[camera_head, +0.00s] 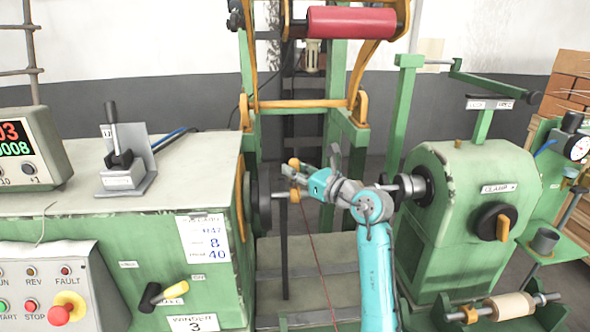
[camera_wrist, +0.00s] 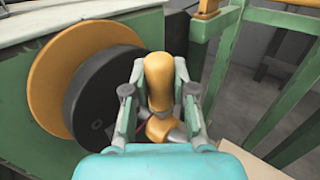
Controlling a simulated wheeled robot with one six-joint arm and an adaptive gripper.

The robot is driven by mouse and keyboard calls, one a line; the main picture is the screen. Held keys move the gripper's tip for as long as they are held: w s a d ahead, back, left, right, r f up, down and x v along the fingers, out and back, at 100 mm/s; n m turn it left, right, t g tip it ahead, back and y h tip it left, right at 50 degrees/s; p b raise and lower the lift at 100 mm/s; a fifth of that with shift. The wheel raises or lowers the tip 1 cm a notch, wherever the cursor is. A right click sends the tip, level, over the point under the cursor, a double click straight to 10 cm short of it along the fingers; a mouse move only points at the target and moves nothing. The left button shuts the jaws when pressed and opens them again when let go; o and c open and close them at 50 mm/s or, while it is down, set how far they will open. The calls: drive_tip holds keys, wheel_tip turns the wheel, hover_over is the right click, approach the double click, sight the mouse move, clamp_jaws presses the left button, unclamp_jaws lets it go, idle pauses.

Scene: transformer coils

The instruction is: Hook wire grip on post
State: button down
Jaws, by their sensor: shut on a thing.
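The wire grip is an orange-yellow, round-ended handle (camera_wrist: 158,80) between the fingers of my gripper (camera_wrist: 155,100) in the wrist view. In the head view its knob (camera_head: 294,163) shows at the tip of my gripper (camera_head: 303,181). My gripper is shut on it. A thin dark red wire (camera_head: 316,247) runs down from near the gripper. A black disc (camera_head: 263,199) faces the gripper on the left machine; it also shows in the wrist view (camera_wrist: 105,103). A short grey stub shows between disc and gripper; I cannot tell whether it is the post, or whether the grip touches it.
An orange flange (camera_wrist: 62,62) sits behind the black disc. The green tailstock (camera_head: 470,215) with its dark chuck stands right of my arm. A green frame with a red roll (camera_head: 350,22) stands behind. Below the gripper is a grey platform.

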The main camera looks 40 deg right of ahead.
drive_tip(key=shift+f, duration=0.8)
idle(0.4)
drive_tip(key=c, duration=0.9)
unclamp_jaws()
drive_tip(key=shift+o, duration=0.2)
drive_tip(key=s+d, duration=0.1)
drive_tip(key=s, duration=1.1)
drive_tip(key=shift+d+f, duration=0.15)
